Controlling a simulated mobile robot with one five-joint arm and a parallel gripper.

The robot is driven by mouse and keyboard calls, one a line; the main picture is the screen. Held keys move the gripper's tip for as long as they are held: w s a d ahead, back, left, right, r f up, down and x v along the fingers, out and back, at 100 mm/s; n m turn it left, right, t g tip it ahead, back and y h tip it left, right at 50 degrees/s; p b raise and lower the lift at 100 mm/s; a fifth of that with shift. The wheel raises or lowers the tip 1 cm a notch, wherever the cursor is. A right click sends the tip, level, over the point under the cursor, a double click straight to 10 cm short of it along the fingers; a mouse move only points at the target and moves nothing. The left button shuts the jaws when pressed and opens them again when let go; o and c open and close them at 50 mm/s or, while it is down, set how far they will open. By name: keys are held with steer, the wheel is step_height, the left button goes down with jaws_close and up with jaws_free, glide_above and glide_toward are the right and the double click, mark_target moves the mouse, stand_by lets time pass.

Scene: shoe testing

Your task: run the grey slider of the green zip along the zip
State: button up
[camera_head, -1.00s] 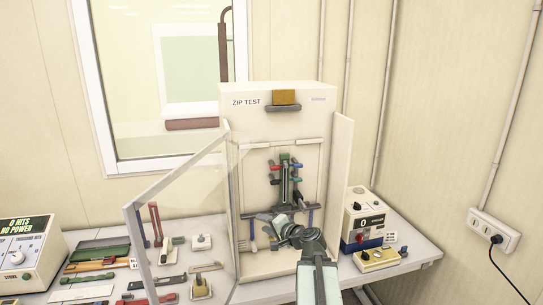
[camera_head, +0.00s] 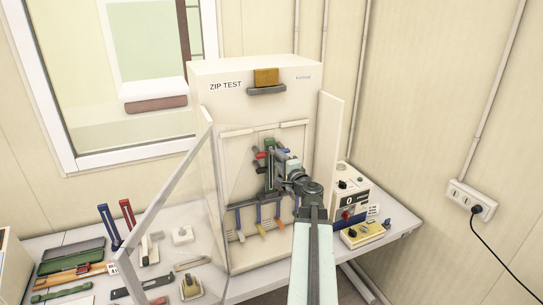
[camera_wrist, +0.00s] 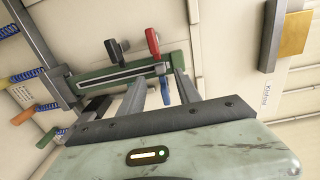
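The green zip (camera_wrist: 110,77) runs across the wrist view as a green strip with a dark slot and pale edges. In the head view its upper part shows as an upright green strip (camera_head: 269,152) inside the test cabinet, partly hidden by my arm. My gripper (camera_wrist: 160,72) has its two grey fingers apart, their tips close to the upper part of the zip. I cannot tell whether they touch it. In the head view my gripper (camera_head: 276,168) is in front of the zip. I cannot make out the grey slider for certain.
A red-ended lever (camera_wrist: 152,40) and a blue one (camera_wrist: 165,92) flank the zip. A grey crossbar (camera_wrist: 57,88) with coloured springs lies at its lower end. The cabinet's clear door (camera_head: 165,205) stands open at left; a meter box (camera_head: 350,195) stands at right.

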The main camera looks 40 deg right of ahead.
mark_target(272, 152)
steer(key=x, duration=0.5)
jaws_close()
stand_by(1.3)
